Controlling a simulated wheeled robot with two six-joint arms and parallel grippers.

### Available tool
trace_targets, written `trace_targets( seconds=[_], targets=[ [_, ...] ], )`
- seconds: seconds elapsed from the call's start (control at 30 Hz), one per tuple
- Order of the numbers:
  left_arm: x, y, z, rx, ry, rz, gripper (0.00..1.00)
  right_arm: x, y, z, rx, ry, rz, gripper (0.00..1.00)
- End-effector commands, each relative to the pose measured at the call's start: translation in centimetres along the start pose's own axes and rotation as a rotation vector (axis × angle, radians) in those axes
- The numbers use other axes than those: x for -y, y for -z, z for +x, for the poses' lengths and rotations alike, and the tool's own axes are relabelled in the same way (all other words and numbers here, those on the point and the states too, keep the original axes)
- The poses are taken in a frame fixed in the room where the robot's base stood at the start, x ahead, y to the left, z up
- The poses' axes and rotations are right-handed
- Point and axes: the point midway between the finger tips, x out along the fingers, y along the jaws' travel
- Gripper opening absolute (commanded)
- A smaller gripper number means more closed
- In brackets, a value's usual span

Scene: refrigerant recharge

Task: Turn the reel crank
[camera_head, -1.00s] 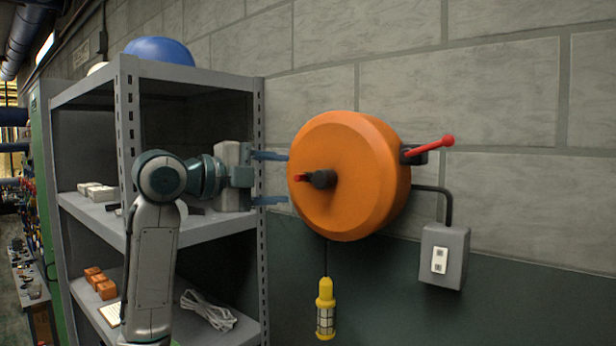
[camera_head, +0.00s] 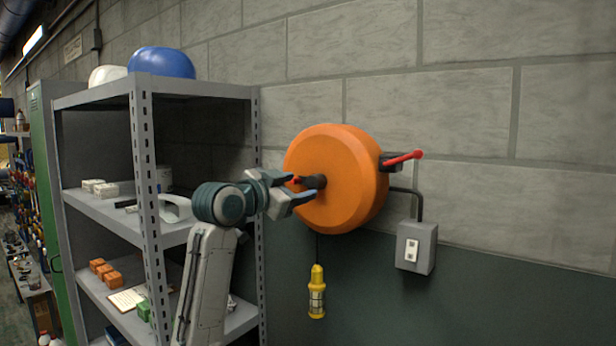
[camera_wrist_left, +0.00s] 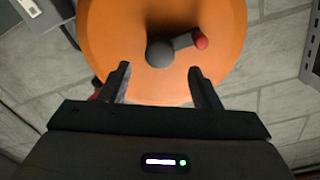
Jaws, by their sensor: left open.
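The orange reel (camera_head: 350,180) is mounted on the block wall. Its dark crank hub (camera_head: 314,182) with a short arm and red knob (camera_head: 297,179) sits on the reel's front face. In the left wrist view the hub (camera_wrist_left: 160,53) shows ahead, with the crank arm reaching right to the red knob (camera_wrist_left: 201,41). My left gripper (camera_head: 302,186) is open, its fingers pointing at the reel face. In the wrist view the hub lies beyond the fingertips (camera_wrist_left: 159,70), and nothing is between them. Whether a finger touches the crank cannot be told. My right gripper is not in view.
A red lever (camera_head: 404,159) sticks out at the reel's right side. A grey switch box (camera_head: 416,248) is below it. A yellow work lamp (camera_head: 317,292) hangs under the reel. A grey metal shelf (camera_head: 258,200) stands close on the left.

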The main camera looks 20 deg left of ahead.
Motion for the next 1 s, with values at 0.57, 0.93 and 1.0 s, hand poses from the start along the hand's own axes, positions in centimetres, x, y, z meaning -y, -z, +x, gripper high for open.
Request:
trace_targets(
  seconds=[0.57, 0.93, 1.0],
  targets=[
    [0.0, 0.0, 4.6, 0.000, 0.001, 0.002, 0.57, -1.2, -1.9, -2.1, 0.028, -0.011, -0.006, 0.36],
    [0.0, 0.0, 4.5, 0.000, 0.000, 0.002, 0.12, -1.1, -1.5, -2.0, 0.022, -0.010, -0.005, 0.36],
    [0.0, 0.0, 4.5, 0.000, 0.000, 0.004, 0.12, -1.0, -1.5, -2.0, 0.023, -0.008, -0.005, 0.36]
  ],
)
